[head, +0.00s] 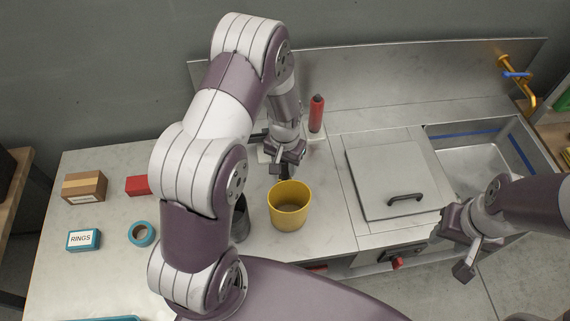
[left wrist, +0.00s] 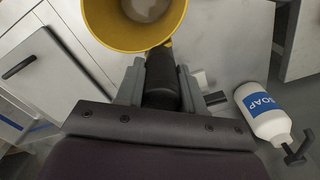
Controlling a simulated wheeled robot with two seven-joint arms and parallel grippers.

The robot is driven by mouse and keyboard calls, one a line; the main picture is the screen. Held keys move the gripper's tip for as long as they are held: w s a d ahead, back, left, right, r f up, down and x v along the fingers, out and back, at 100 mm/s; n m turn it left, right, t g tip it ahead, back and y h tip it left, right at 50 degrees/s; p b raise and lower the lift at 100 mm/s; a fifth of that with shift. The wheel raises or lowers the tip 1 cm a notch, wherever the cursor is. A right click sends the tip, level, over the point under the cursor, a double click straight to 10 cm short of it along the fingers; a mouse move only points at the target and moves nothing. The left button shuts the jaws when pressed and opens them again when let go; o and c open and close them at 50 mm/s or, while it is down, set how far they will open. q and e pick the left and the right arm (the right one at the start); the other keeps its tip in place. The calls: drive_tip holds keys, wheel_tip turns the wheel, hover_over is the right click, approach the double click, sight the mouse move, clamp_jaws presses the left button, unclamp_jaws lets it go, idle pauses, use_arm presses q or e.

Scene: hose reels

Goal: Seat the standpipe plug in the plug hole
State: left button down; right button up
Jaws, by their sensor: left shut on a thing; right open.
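My left gripper (head: 287,160) is at the back of the counter, just behind the yellow bucket (head: 290,204). In the left wrist view my left gripper (left wrist: 160,88) is shut on a dark cylinder (left wrist: 162,75), which looks like the standpipe plug. Its far end runs toward the yellow bucket (left wrist: 105,32), and I cannot tell whether it touches it. My right gripper (head: 467,250) is open and empty in front of the counter, below the sink (head: 487,152). The plug hole is not visible in either view.
A grey lid (head: 390,178) with a black handle lies left of the sink. A red bottle (head: 316,114) stands near the back wall. A soap bottle (left wrist: 265,112) is beside my left gripper. A dark cup-like thing (head: 240,220) stands left of the bucket. Boxes (head: 84,187) and teal tape (head: 141,233) lie left.

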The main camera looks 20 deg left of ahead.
use_arm(q)
drive_tip(key=shift+f, duration=0.6)
drive_tip(key=shift+w+f, duration=0.15)
drive_tip(key=shift+f, duration=0.2)
drive_tip(key=shift+w+f, duration=0.1)
drive_tip(key=shift+w, duration=0.15)
drive_tip(key=shift+f, duration=0.1)
use_arm(e)
drive_tip(key=shift+w+r, duration=0.15)
drive_tip(key=shift+w, duration=0.2)
use_arm(q)
drive_tip(key=c, duration=0.7)
unclamp_jaws()
drive_tip(key=shift+s, duration=0.25)
use_arm(e)
drive_tip(key=shift+s, duration=0.15)
use_arm(q)
drive_tip(key=shift+w, duration=0.1)
